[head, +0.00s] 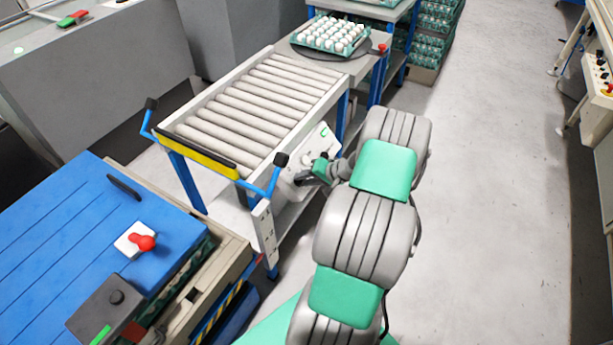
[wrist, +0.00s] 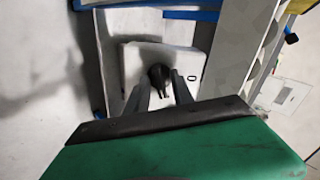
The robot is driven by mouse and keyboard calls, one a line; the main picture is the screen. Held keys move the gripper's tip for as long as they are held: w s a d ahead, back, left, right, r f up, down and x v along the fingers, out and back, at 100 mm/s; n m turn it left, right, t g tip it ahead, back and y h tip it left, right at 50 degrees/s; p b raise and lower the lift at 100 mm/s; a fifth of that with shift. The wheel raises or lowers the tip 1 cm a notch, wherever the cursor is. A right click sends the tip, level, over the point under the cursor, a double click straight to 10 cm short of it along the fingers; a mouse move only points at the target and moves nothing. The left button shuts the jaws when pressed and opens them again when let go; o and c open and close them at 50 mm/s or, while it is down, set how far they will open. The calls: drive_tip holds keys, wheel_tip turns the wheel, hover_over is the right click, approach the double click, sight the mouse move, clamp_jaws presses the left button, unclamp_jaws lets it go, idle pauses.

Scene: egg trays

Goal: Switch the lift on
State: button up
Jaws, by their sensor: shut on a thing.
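The lift is a roller table (head: 262,100) with blue legs and a yellow front bar. A pale switch panel (head: 295,192) is on its right side, with a small green mark on its upper part. My gripper (head: 309,175) is at this panel in the head view and hides part of it. In the wrist view my gripper (wrist: 160,88) has its two fingers closed on a dark knob (wrist: 159,72) that stands out from the white panel (wrist: 132,62). A small dark outline mark shows on the panel right of the knob. Which way the knob is turned, I cannot tell.
A tray of white eggs (head: 333,36) sits on a round plate beyond the rollers. A blue-topped unit (head: 70,220) with a red knob (head: 145,243) stands at the lower left. Stacked egg trays (head: 432,40) stand at the back. The floor (head: 490,200) on the right is clear.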

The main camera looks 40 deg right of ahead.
drive_tip(key=m, duration=0.1)
drive_tip(key=m+p, duration=0.1)
drive_tip(key=shift+w+a+m, duration=0.1)
drive_tip(key=shift+a+m, duration=0.2)
drive_tip(key=shift+m, duration=0.1)
drive_tip(key=o, duration=0.7)
drive_tip(key=shift+f+m, duration=0.25)
drive_tip(key=shift+m, duration=0.05)
drive_tip(key=shift+c, duration=0.2)
drive_tip(key=shift+s+d+r+p, duration=0.1)
drive_tip(key=shift+s+r+p, duration=0.1)
drive_tip(key=shift+r+p, duration=0.25)
drive_tip(key=p+v, duration=0.4)
drive_tip(key=v, duration=0.4)
drive_tip(key=shift+d, duration=0.3)
